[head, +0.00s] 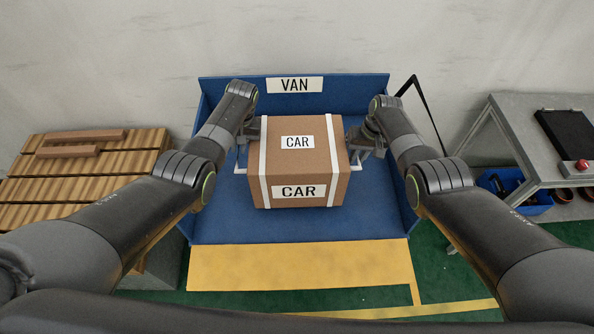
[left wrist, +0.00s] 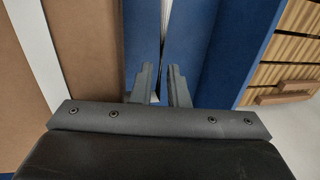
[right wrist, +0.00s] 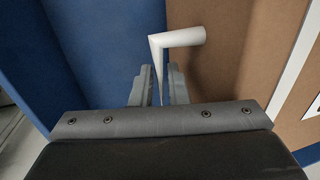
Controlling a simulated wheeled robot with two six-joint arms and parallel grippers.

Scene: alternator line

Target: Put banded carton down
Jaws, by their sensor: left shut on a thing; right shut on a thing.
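The banded carton (head: 325,160) is a brown box with two white bands and white labels reading CAR. It is upright between my two grippers, over the blue bay (head: 375,215) whose back wall bears a VAN sign (head: 294,85). I cannot tell whether its underside touches the bay floor. My left gripper (head: 244,138) is shut on a white handle at the carton's left side; its fingers (left wrist: 160,85) show in the left wrist view. My right gripper (head: 364,142) is shut on the white handle (right wrist: 180,38) at the right side.
A yellow strip (head: 300,265) lies along the bay's front. A slatted wooden stack (head: 70,185) stands at left. A grey bench (head: 510,140) with a red button (head: 582,166) stands at right, with a blue bin (head: 520,200) below. Blue floor is bare around the carton.

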